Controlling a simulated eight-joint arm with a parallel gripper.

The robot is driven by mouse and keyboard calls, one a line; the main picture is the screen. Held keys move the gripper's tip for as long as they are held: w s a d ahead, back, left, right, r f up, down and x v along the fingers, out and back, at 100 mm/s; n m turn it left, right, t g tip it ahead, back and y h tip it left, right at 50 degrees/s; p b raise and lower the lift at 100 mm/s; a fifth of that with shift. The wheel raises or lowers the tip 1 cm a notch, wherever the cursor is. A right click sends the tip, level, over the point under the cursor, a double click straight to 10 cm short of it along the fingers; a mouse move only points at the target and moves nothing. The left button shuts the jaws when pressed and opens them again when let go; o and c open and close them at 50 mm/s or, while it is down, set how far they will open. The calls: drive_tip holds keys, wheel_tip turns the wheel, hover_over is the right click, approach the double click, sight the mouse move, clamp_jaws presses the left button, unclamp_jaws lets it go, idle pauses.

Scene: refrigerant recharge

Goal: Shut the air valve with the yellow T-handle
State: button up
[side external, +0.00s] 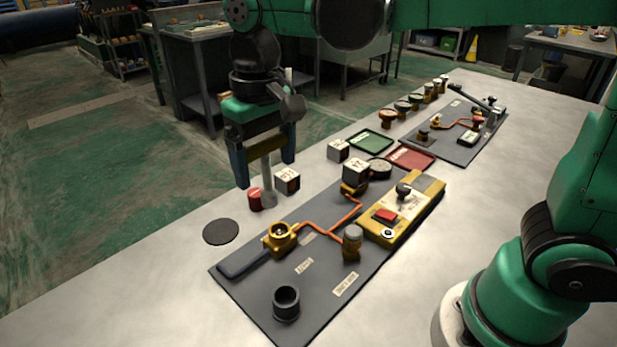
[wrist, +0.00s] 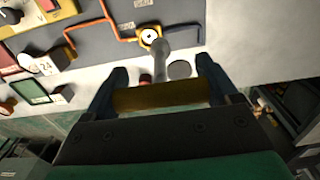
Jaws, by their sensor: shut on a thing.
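My gripper (side external: 266,172) points down above the far left part of the bench. It is shut on the yellow T-handle (side external: 264,148), whose crossbar spans the two fingers. Its grey stem (side external: 268,188) hangs straight down between them; I cannot tell whether its lower end touches the bench. In the wrist view the yellow bar (wrist: 160,97) lies between the fingers and the stem (wrist: 160,58) points away from me. The brass air valve (side external: 281,237) with a round top opening sits on the dark panel, apart from the stem; it also shows in the wrist view (wrist: 150,37).
A red cylinder (side external: 255,199) and a white-and-dark cube (side external: 287,180) stand close to the stem. A black disc (side external: 221,232) lies on the bench. The panel bears orange pipes (side external: 325,229), a black cup (side external: 287,303) and a yellow box (side external: 402,212). The front left bench is clear.

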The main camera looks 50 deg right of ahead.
drive_tip(key=shift+w+d+f, duration=0.25)
drive_tip(key=shift+d+f, duration=0.15)
drive_tip(key=shift+f, duration=0.8)
drive_tip(key=shift+w+d+f, duration=0.25)
drive_tip(key=shift+d+f, duration=0.1)
drive_tip(key=shift+f, duration=0.9)
drive_tip(key=shift+w+d+f, duration=0.25)
drive_tip(key=shift+d+f, duration=0.15)
drive_tip(key=shift+f, duration=0.8)
drive_tip(key=shift+f, duration=1.15)
drive_tip(key=m, duration=0.3)
drive_tip(key=shift+m, duration=0.3)
drive_tip(key=shift+m, duration=1.4)
